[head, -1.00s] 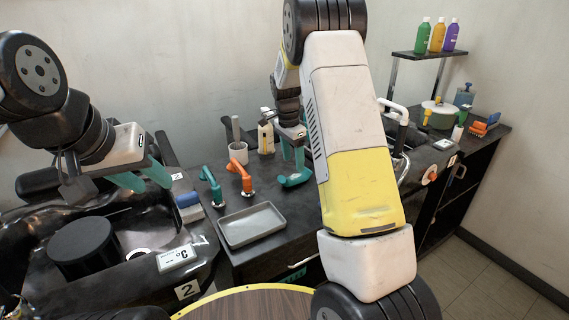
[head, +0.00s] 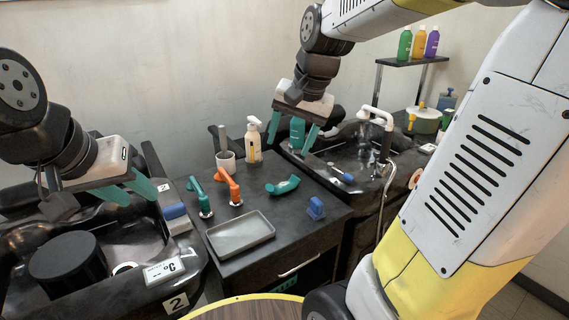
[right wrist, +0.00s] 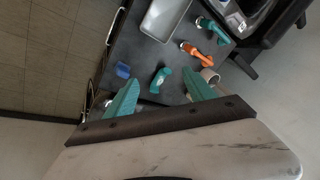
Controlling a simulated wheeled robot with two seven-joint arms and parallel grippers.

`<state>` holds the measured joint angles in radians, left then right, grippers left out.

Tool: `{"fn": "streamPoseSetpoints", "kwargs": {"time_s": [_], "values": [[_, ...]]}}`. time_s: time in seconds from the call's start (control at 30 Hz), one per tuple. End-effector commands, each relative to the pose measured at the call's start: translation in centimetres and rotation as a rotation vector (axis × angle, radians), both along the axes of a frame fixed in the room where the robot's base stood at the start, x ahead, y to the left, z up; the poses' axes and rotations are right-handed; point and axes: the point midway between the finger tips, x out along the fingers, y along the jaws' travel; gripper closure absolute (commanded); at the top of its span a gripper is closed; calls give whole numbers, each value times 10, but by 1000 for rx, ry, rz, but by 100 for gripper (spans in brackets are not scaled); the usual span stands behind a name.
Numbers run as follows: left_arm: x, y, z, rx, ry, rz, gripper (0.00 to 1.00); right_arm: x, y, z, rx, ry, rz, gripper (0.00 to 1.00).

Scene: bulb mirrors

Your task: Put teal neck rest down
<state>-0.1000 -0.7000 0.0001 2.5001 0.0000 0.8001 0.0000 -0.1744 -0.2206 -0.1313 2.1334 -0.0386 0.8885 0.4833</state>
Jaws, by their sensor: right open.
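The teal neck rest (head: 282,186), a small curved piece, lies on the dark counter (head: 265,208), to the right of the orange-handled tool. It also shows in the right wrist view (right wrist: 160,80), beyond the fingers. My right gripper (head: 291,145) is open, above and clear of the neck rest. In the right wrist view its fingers (right wrist: 162,78) are spread with a gap between them and do not touch the neck rest. My left gripper (head: 136,193) is open and empty over the left basin station, away from the neck rest.
A grey tray (head: 240,250), a teal-handled tool (head: 200,194), an orange-handled tool (head: 228,183), a light cup (head: 226,161), a pump bottle (head: 253,140) and a blue block (head: 316,208) share the counter. A tap (head: 385,140) stands at the right basin.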

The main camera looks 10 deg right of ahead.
Motion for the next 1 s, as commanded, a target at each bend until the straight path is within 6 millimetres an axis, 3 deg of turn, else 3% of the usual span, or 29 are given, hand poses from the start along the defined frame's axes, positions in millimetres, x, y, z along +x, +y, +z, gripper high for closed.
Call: {"fn": "streamPoseSetpoints", "kwargs": {"time_s": [0.03, 0.1, 0.2, 0.33, 0.5, 1.0], "values": [[0, 0, 0, 0, 0, 0, 64, -24, 2, 7, -13, -52, 67, 37], [0, 0, 0, 0, 0, 0, 64, -52, 6, 9, -42, -112, 163, 37], [0, 0, 0, 0, 0, 0, 64, -85, 11, 7, -91, -188, 279, 37], [0, 0, 0, 0, 0, 0, 64, -112, 16, 1, -148, -254, 383, 37], [0, 0, 0, 0, 0, 0, 64, -126, 18, -3, -182, -286, 438, 37], [0, 0, 0, 0, 0, 0, 64, -126, 18, -3, -183, -286, 440, 37]]}}
